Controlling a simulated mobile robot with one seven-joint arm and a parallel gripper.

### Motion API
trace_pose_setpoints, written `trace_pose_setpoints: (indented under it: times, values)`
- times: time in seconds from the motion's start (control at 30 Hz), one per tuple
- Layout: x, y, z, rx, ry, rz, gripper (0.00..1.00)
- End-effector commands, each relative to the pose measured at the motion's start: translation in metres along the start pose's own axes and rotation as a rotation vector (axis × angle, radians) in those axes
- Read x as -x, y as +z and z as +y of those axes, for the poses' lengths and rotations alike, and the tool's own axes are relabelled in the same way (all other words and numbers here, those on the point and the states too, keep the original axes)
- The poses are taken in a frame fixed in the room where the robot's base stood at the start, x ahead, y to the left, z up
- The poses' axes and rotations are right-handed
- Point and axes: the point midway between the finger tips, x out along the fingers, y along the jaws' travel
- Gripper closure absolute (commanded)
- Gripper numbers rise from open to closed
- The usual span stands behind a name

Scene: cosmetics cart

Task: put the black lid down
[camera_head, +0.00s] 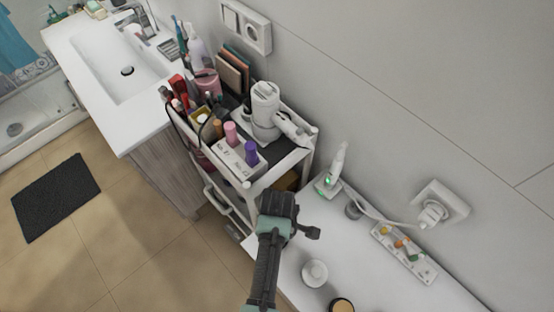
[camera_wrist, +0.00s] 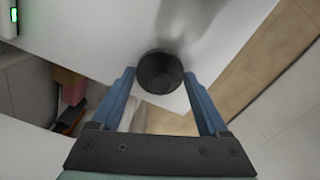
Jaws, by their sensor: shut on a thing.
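The black lid (camera_wrist: 160,72) is round and dark and sits between the two blue fingertips of my gripper (camera_wrist: 159,82) in the wrist view. My gripper is shut on it. Behind the lid is the white counter surface (camera_wrist: 90,30), with its edge close below the lid in the picture. I cannot tell the gap between lid and counter. In the head view my gripper (camera_head: 290,222) is at the left edge of the white counter (camera_head: 375,275), beside the cart. I cannot make out the lid clearly there.
A cart (camera_head: 247,186) full of cosmetics stands beyond my gripper.

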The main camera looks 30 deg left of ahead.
Motion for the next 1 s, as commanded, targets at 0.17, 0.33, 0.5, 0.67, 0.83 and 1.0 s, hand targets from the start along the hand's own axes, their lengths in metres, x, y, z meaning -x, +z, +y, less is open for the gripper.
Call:
trace_pose_setpoints:
  times: [0.17,0.33,0.5,0.67,0.83,1.0]
  values:
    - [-0.001,0.0,0.0,0.0,0.0,0.0,0.0]
    - [-0.001,0.0,0.0,0.0,0.0,0.0,0.0]
    - [0.005,0.0,0.0,0.0,0.001,0.0,0.0]
    - [0.026,0.0,0.001,-0.001,0.003,0.001,0.0]
    - [0.061,0.0,0.001,-0.001,0.005,0.002,0.0]
    - [0.094,0.0,0.001,0.0,0.004,0.001,0.0]
